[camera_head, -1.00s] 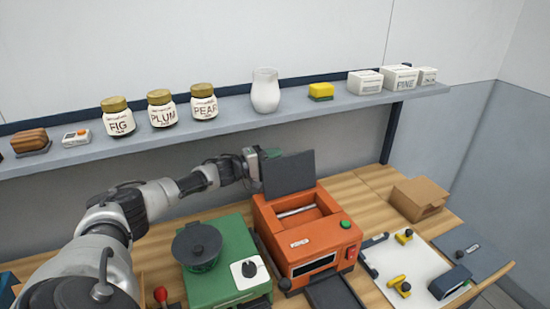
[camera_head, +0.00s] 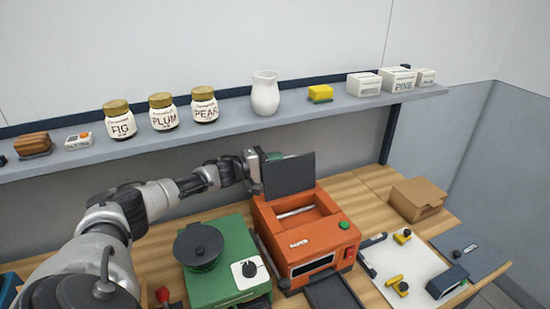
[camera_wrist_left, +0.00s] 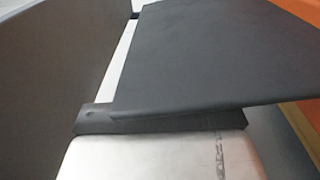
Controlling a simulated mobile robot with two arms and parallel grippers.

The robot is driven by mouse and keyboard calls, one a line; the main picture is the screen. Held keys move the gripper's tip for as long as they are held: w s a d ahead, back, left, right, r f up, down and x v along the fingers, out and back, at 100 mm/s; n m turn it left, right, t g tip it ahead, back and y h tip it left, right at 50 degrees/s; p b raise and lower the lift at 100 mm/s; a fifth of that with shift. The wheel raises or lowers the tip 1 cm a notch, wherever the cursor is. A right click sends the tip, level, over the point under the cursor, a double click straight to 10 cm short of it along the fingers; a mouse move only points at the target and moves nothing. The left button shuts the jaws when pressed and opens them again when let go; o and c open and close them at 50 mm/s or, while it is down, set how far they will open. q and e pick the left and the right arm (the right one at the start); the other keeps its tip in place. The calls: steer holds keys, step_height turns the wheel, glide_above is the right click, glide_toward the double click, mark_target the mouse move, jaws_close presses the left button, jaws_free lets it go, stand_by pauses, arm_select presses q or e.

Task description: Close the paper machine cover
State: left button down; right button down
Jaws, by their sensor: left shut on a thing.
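The orange paper machine (camera_head: 315,238) stands on the wooden table, with an open bay on top and a roller across it. Its dark cover (camera_head: 288,174) stands up, nearly upright, at the back of the bay. My left gripper (camera_head: 262,163) is at the cover's left edge, its tips partly hidden behind the cover. In the left wrist view the dark cover (camera_wrist_left: 210,55) fills the upper right, at the gripper's finger (camera_wrist_left: 155,120). The left gripper is shut on the cover's edge. My right gripper is not in view.
A green machine (camera_head: 222,262) with a dark pot stands left of the orange one. A shelf (camera_head: 230,128) with jars and a white jug runs behind, above the arm. A cardboard box (camera_head: 417,198) and a white board (camera_head: 410,272) with yellow tools lie to the right.

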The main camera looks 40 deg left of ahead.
mark_target(281, 169)
arm_select(q)
steer(key=shift+s+d+r+m+p, duration=0.2)
steer(key=shift+s+d+m+p, duration=0.15)
steer(key=shift+d+p, duration=0.25)
steer(key=shift+s+d+r+m+p, duration=0.2)
steer(key=shift+d+m+p, duration=0.2)
steer(key=shift+p, duration=0.25)
steer(key=shift+s+d+r+m+p, duration=0.15)
steer(key=shift+s+d+m+p, duration=0.15)
steer(key=shift+d+m, duration=0.2)
steer(key=shift+s+d+r+m+p, duration=0.1)
steer(key=shift+s+d+m+p, duration=0.05)
steer(key=shift+d+m+p, duration=0.35)
steer(key=shift+s+d+m+p, duration=0.4)
steer(key=shift+d+m, duration=0.25)
steer(key=shift+m, duration=0.4)
steer(key=c, duration=1.4)
jaws_free()
steer(key=shift+o, duration=1)
steer(key=shift+w+a, duration=0.1)
steer(key=shift+a, duration=0.05)
